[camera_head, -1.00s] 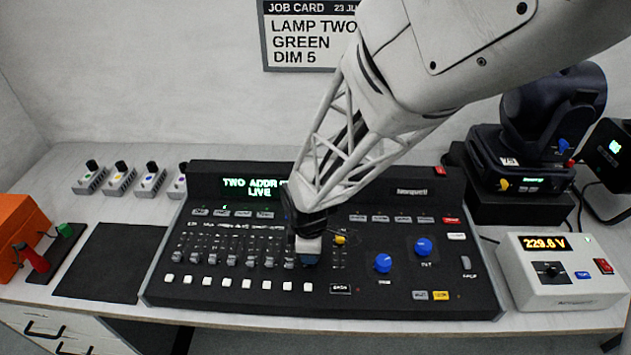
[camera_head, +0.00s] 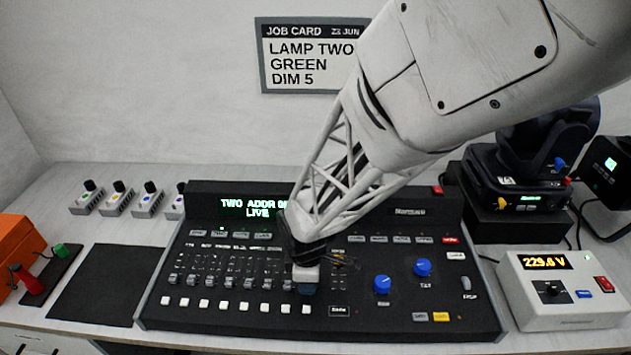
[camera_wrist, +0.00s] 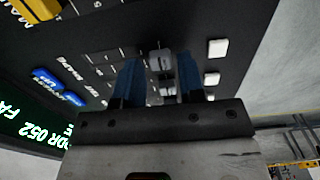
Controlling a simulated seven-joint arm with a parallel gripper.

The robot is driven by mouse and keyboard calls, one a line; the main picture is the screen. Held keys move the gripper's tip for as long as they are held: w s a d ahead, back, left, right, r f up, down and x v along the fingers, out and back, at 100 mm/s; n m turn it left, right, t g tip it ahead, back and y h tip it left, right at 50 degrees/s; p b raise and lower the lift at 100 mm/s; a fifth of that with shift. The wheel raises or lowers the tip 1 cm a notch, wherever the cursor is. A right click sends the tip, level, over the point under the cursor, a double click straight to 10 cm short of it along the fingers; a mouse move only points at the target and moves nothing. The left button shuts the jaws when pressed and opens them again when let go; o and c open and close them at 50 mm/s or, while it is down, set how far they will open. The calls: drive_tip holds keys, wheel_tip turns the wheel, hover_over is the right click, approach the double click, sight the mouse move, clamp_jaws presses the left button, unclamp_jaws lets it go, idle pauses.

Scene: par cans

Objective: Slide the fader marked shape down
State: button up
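The black lighting console (camera_head: 395,318) has a row of grey faders (camera_head: 246,282) above a row of white buttons. Narrow gaps seem to show beside the cap; firm contact is not visible.
Blue knobs (camera_head: 383,284) stand right of my gripper. A white power box (camera_head: 560,300) and a moving-head lamp (camera_head: 530,165) are at the right. Small coloured-button boxes (camera_head: 118,200), a black mat (camera_head: 105,285) and an orange case (camera_head: 15,240) are at the left.

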drive_tip(key=shift+r, duration=0.1)
drive_tip(key=shift+r, duration=2.9)
drive_tip(key=shift+r, duration=0.1)
drive_tip(key=shift+d+r, duration=0.2)
drive_tip(key=shift+d, duration=0.1)
drive_tip(key=s+d+r+m+t, duration=0.1)
drive_tip(key=s+d+r+m, duration=0.4)
drive_tip(key=d+r+m, duration=0.4)
drive_tip(key=s+d+r+m+t, duration=0.1)
drive_tip(key=s+d+r+m, duration=0.5)
drive_tip(key=d+r+m, duration=0.3)
drive_tip(key=shift+s+d+r+t, duration=0.3)
drive_tip(key=shift+d+r, duration=0.5)
drive_tip(key=shift+d, duration=1)
drive_tip(key=shift+o, duration=0.5)
idle(0.4)
